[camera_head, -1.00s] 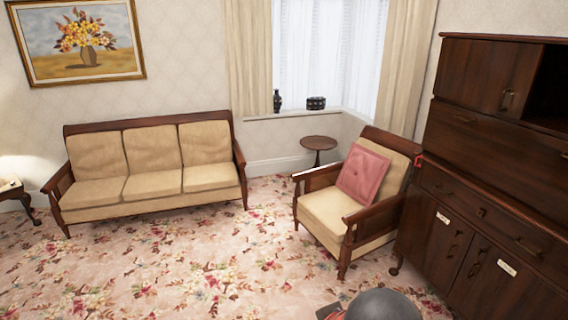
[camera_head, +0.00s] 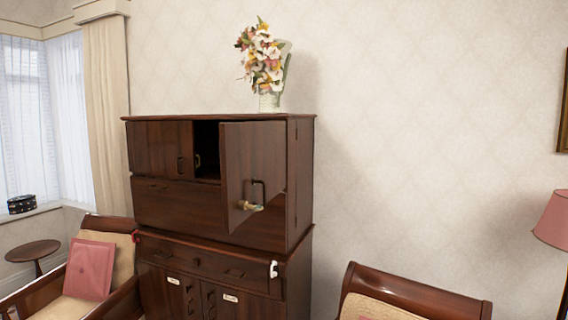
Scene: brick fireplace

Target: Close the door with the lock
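A dark wood cabinet (camera_head: 215,245) stands against the wall, left of the middle of the view. Its upper right door (camera_head: 252,165) stands open toward me, with a dark compartment (camera_head: 206,150) showing to its left. A dark handle with a brass-coloured piece, perhaps the lock (camera_head: 250,206), is on this door. The upper left door (camera_head: 154,147) looks shut. My gripper is not in view.
A vase of flowers (camera_head: 268,100) stands on top of the cabinet. An armchair with a pink cushion (camera_head: 90,268) is at the lower left, close to the cabinet. Another wooden chair (camera_head: 415,296) is at the lower right. A pink lampshade (camera_head: 553,220) is at the right edge.

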